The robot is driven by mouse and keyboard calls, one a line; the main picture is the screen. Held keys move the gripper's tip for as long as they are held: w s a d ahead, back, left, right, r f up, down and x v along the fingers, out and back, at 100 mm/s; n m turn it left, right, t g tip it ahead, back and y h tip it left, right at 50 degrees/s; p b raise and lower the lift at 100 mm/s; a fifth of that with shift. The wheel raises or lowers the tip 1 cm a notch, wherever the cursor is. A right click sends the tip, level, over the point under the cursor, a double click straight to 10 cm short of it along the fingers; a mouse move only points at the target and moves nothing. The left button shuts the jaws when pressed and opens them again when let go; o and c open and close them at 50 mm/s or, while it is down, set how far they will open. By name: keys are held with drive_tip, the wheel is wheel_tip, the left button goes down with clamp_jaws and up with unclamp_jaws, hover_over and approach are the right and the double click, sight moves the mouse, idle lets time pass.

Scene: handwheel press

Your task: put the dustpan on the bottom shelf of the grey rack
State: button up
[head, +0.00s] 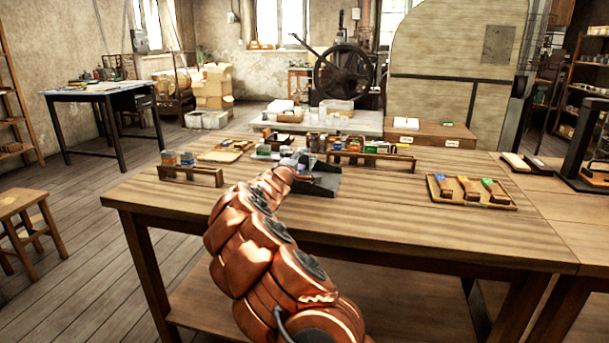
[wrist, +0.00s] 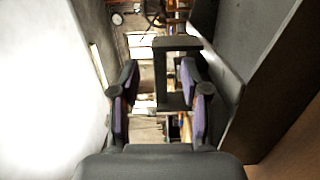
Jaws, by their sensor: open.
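My gripper (head: 316,178) is a small dark shape at the end of my orange arm, low over the middle of the wooden table. In the wrist view my gripper (wrist: 159,72) has its two purple-padded fingers apart. A dark squared frame (wrist: 178,43) shows between and beyond the fingers; I cannot tell what it belongs to or whether it touches them. I cannot make out a dustpan with certainty; a dark grey flat shape beside the gripper in the head view blends with it. I cannot identify a grey rack's bottom shelf.
Several small boxes and jars stand behind my gripper. A black stand (head: 583,150) is at far right. The table's front middle is bare.

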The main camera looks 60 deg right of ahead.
drive_tip(key=shift+w+d+f, duration=0.1)
drive_tip(key=shift+w+d, duration=0.15)
drive_tip(key=shift+d, duration=0.45)
drive_tip(key=shift+w+d+p, duration=0.1)
drive_tip(key=shift+d+p, duration=0.2)
drive_tip(key=shift+d, duration=0.3)
clamp_jaws()
